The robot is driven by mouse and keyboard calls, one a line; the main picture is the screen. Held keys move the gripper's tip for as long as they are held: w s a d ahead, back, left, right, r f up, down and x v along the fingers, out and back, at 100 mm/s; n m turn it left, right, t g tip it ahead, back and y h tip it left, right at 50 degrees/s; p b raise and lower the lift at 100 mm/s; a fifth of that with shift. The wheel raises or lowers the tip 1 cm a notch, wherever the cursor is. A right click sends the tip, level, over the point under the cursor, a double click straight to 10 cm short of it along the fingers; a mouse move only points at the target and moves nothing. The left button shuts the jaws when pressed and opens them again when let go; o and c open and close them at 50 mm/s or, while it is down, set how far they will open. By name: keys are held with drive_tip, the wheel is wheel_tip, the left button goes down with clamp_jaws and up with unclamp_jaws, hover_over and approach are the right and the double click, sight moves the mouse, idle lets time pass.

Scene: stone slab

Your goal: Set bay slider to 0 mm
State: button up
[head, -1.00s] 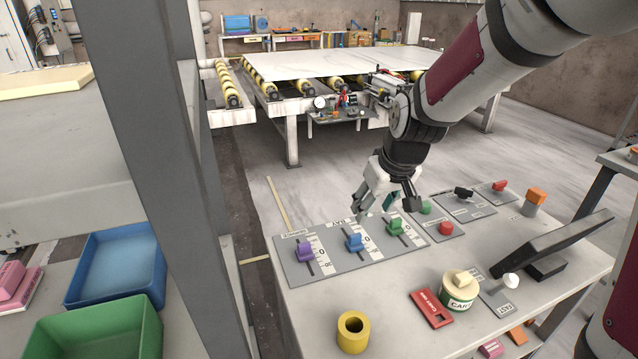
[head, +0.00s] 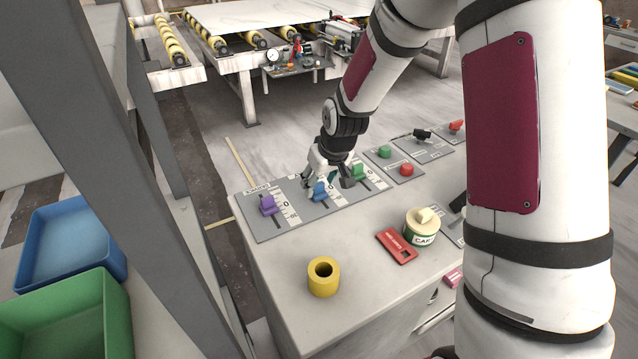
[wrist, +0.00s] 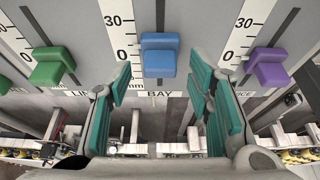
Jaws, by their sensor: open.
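The bay slider has a blue knob (head: 320,191) on a grey panel (head: 270,228), between a purple knob (head: 268,205) and a green knob (head: 358,172). In the wrist view the blue knob (wrist: 158,56) sits above the BAY label, roughly level with the 0 mark of the scale at its left; the angle hides the exact reading. My gripper (head: 328,180) is over the panel close to the blue knob. In the wrist view my gripper (wrist: 162,92) is open and empty, its teal fingers left and right of the knob's line, with no contact visible.
The green knob (wrist: 50,66) and purple knob (wrist: 268,68) flank the fingers. On the console are a yellow ring (head: 323,278), a red tag (head: 397,246) and a round labelled container (head: 422,226). A grey post (head: 110,150) stands at left.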

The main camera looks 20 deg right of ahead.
drive_tip(key=shift+w+f, duration=0.25)
drive_tip(key=shift+f, duration=0.35)
clamp_jaws()
drive_tip(key=shift+w+a+b, duration=0.2)
drive_tip(key=shift+w+b, duration=0.2)
drive_tip(key=shift+w, duration=0.35)
unclamp_jaws()
drive_tip(key=shift+r, duration=0.1)
drive_tip(key=v, duration=1.2)
